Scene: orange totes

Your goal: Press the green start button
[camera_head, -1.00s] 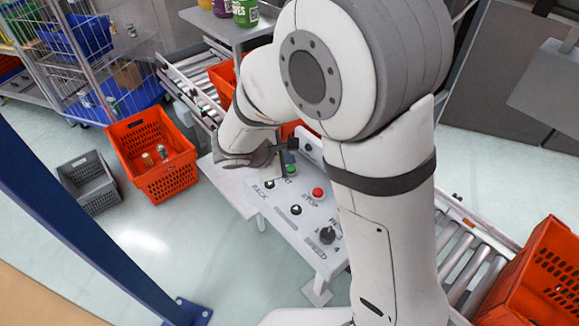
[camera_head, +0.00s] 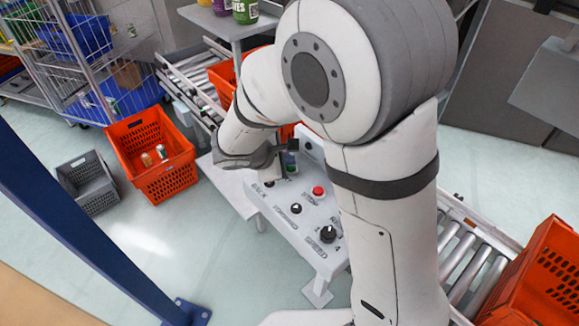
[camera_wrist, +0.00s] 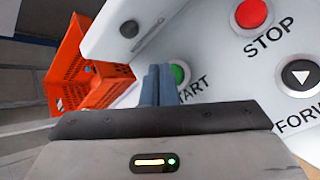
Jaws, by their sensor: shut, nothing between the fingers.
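The green start button (camera_wrist: 180,74) sits on a pale control panel (camera_wrist: 215,70), beside the "START" lettering, whose first letters are covered. In the wrist view my gripper (camera_wrist: 158,70) has its two blue-grey fingers together, with nothing between them. The fingertips overlap the left part of the button; I cannot tell whether they touch it. In the head view my gripper (camera_head: 288,160) is at the far end of the panel, over the green button, which is mostly hidden.
A red STOP button (camera_wrist: 252,13) and a FORWARD button (camera_wrist: 299,76) are close by on the panel. A black rotary knob (camera_head: 328,234) is at its near end. An orange tote (camera_head: 152,155) and a grey crate (camera_head: 88,184) stand on the floor at left.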

